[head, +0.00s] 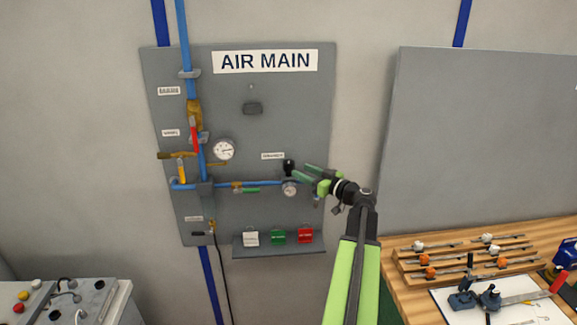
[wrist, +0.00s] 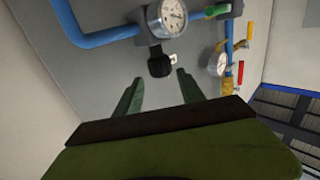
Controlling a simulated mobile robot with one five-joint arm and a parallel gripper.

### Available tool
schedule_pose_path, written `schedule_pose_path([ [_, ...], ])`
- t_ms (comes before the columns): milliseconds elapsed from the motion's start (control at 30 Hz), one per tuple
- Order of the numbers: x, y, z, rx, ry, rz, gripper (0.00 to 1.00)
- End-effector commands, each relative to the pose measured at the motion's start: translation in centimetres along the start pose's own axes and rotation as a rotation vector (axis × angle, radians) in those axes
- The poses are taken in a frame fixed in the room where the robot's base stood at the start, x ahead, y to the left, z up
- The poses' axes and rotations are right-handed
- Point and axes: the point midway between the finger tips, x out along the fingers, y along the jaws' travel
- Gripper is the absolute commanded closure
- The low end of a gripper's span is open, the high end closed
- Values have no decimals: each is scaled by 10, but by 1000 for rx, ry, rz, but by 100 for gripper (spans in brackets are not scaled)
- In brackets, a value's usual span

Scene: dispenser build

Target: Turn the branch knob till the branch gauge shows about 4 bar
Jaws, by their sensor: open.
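The black branch knob (head: 289,167) sticks out of the AIR MAIN panel, just above the small round branch gauge (head: 290,189). In the wrist view the knob (wrist: 160,65) lies just beyond my fingertips, in line with the gap between them. The branch gauge (wrist: 168,17) shows beside the knob there, but its reading is too small to tell. My gripper (head: 300,170) is at the panel's right side, close to the knob. Its two green fingers (wrist: 160,77) are apart with nothing between them. I cannot tell whether they touch the knob.
A larger gauge (head: 224,149), a red lever (head: 194,135) and a yellow lever (head: 181,170) sit left on the panel. A green lever (head: 249,190) lies along the blue branch pipe. A shelf (head: 262,254) below holds white, green and red items. A wooden bench (head: 405,290) stands right.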

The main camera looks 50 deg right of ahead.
Motion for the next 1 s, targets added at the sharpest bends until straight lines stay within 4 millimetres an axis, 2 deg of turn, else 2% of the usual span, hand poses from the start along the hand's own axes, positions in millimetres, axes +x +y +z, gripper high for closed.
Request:
schedule_pose_path([
  [33, 16, 1, 0, 0, 0, -3, 54],
  [100, 32, 1, 0, 0, 0, -3, 54],
  [300, 67, 1, 0, 0, 0, -2, 54],
  [467, 78, 0, 0, 0, 0, -1, 54],
  [700, 79, -1, 0, 0, -1, -1, 54],
  [767, 79, -1, 0, 0, -1, -1, 59],
  [1000, 79, -1, 0, 0, -1, -1, 90],
])
